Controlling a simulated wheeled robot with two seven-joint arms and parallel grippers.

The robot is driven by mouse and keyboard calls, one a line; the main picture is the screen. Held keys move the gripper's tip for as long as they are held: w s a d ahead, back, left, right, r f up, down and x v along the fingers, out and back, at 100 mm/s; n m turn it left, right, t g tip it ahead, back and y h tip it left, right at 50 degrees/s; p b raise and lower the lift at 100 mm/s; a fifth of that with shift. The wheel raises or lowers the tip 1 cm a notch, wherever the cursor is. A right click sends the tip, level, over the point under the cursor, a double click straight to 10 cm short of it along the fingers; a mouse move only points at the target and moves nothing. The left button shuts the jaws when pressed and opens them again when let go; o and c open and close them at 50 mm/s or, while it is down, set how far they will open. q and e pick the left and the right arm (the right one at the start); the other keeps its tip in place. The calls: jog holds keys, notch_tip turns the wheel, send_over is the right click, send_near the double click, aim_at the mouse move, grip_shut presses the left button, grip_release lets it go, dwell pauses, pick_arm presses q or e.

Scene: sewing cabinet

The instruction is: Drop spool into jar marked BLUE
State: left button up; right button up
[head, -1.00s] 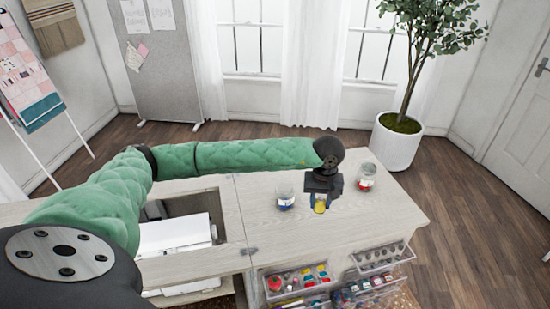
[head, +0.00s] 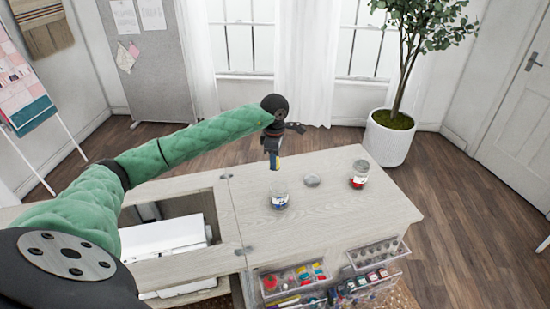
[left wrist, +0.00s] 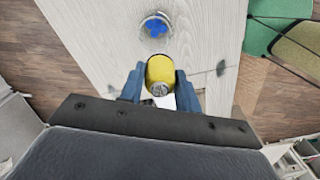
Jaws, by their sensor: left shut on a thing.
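My left gripper (head: 274,165) is shut on a yellow spool (left wrist: 160,70), which it holds in the air above the cabinet top. The spool shows between the two blue fingers in the left wrist view. A clear jar with a white and blue label (head: 279,200) stands upright on the top, just below and in front of the gripper in the head view. In the left wrist view a round jar (left wrist: 156,26) with blue items inside is just beyond the spool, apart from it. A second jar with a red label (head: 359,176) stands farther right. My right gripper is not in view.
An open well with a white machine (head: 165,240) is at left. Clear trays of sewing supplies (head: 293,280) hang at the front edge.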

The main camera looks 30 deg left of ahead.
pick_arm(q)
notch_tip(320, 180, down, 5)
jog(key=shift+f+b, duration=0.2)
jog(key=shift+b, duration=0.1)
jog(key=o, duration=1)
jog(key=shift+o, duration=0.2)
notch_tip(320, 180, up, 8)
jog(key=b, duration=0.3)
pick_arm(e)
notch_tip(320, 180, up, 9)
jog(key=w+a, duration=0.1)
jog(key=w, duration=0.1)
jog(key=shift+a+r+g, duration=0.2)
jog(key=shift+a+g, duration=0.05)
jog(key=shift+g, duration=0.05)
pick_arm(q)
jog(key=shift+d+f, duration=0.15)
